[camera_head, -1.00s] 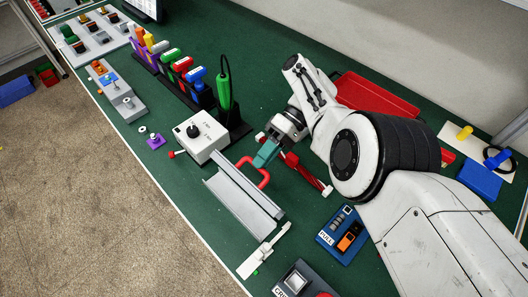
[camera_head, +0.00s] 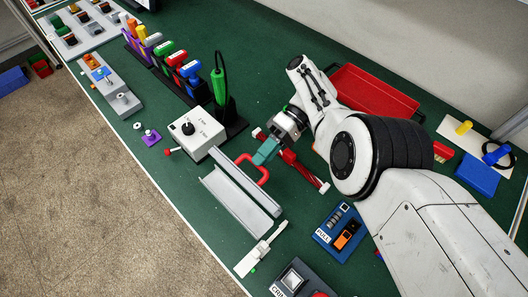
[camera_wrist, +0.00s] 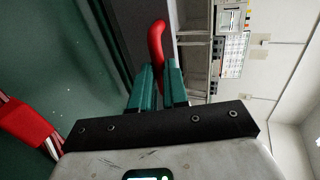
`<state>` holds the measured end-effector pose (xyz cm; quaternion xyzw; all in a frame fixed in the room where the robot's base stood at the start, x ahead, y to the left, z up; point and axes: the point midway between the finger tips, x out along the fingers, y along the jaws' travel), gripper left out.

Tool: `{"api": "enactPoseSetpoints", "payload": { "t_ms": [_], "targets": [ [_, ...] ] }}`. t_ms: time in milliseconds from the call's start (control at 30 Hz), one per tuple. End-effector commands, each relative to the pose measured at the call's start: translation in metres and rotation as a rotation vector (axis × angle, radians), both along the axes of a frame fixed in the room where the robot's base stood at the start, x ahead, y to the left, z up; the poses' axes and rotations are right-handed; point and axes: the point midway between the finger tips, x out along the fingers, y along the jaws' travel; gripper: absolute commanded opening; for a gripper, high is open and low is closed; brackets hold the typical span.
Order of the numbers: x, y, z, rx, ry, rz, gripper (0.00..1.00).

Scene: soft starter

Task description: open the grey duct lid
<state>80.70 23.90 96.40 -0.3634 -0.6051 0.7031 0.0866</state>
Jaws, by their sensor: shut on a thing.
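The grey duct (camera_head: 232,205) lies on the green bench in the head view, with its pale channel showing. Its grey lid (camera_head: 250,182) stands raised along the channel's right-hand edge, with the red handle (camera_head: 263,175) on its far side. My gripper (camera_head: 263,155) is shut on the red handle. In the wrist view the teal fingertips (camera_wrist: 160,80) close around the handle (camera_wrist: 157,45). The dark lid panel (camera_wrist: 132,30) is beside it. The exact lid angle is hard to tell.
A white box with a black knob (camera_head: 197,132) stands just beyond the duct. A red-ended bar (camera_head: 308,176) lies right of my gripper. A white switch piece (camera_head: 261,249) and a blue fuse block (camera_head: 342,232) are nearer. A red tray (camera_head: 372,97) stands behind my arm.

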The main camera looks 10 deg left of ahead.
Motion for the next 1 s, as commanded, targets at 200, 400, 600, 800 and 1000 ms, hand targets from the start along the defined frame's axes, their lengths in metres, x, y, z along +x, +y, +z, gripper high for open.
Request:
{"api": "enactPoseSetpoints", "payload": {
  "t_ms": [200, 400, 600, 800, 1000],
  "targets": [
    [0.0002, 0.0011, 0.0000, 0.002, -0.002, -0.001, 0.00],
    [0.0001, 0.0010, 0.0000, 0.001, -0.001, -0.001, 0.25],
    [0.0001, 0.0006, 0.0001, 0.001, -0.001, -0.001, 0.40],
    [0.0001, 0.0003, 0.0000, 0.000, 0.000, 0.000, 0.40],
    [0.0016, 0.0007, 0.0000, -0.004, -0.006, 0.000, 0.40]
  ]
}}
